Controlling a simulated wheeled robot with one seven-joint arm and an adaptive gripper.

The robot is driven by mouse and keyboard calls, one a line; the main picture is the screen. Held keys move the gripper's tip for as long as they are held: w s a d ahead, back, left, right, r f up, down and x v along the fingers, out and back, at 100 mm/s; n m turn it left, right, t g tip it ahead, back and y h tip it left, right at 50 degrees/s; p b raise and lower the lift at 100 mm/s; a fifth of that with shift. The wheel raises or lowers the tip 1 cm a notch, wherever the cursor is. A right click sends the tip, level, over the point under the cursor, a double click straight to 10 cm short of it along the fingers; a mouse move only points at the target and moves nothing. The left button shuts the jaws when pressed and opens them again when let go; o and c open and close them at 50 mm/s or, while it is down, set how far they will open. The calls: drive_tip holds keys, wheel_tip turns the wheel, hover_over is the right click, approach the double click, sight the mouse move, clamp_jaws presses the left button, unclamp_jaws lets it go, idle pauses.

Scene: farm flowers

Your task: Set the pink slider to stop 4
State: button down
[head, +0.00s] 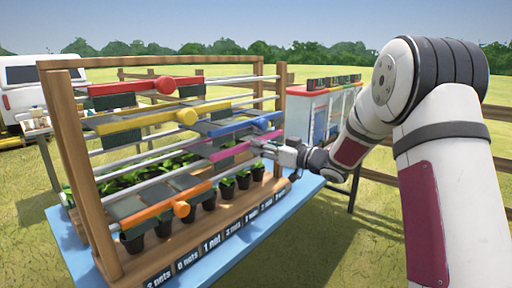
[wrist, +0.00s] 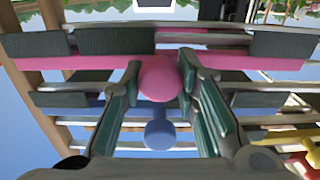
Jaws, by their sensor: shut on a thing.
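The pink slider (head: 232,151) is a bar on a rail of the wooden rack, to the right of the rack's middle in the head view. Its round pink knob (wrist: 160,78) sits between my two fingers in the wrist view. My gripper (head: 284,151) is shut on this knob; its fingertips also show in the wrist view (wrist: 160,72). The pink bar (wrist: 285,63) runs left and right behind the fingers, with dark plates along it. In the head view my gripper mostly hides the knob. I cannot tell which stop the slider is at.
The rack also holds red (head: 118,88), yellow (head: 150,119), blue (head: 240,126) and orange (head: 160,210) sliders. Several potted plants (head: 227,188) stand below. Labels (head: 212,243) line the front of the base. The blue knob (wrist: 160,134) is close to my fingers.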

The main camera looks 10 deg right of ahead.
drive_tip(key=shift+w+d+r, duration=0.1)
drive_tip(key=shift+w+d, duration=0.05)
drive_tip(key=shift+d, duration=0.15)
drive_tip(key=c, duration=1.2)
unclamp_jaws()
drive_tip(key=v, duration=1.2)
drive_tip(key=shift+a, duration=0.1)
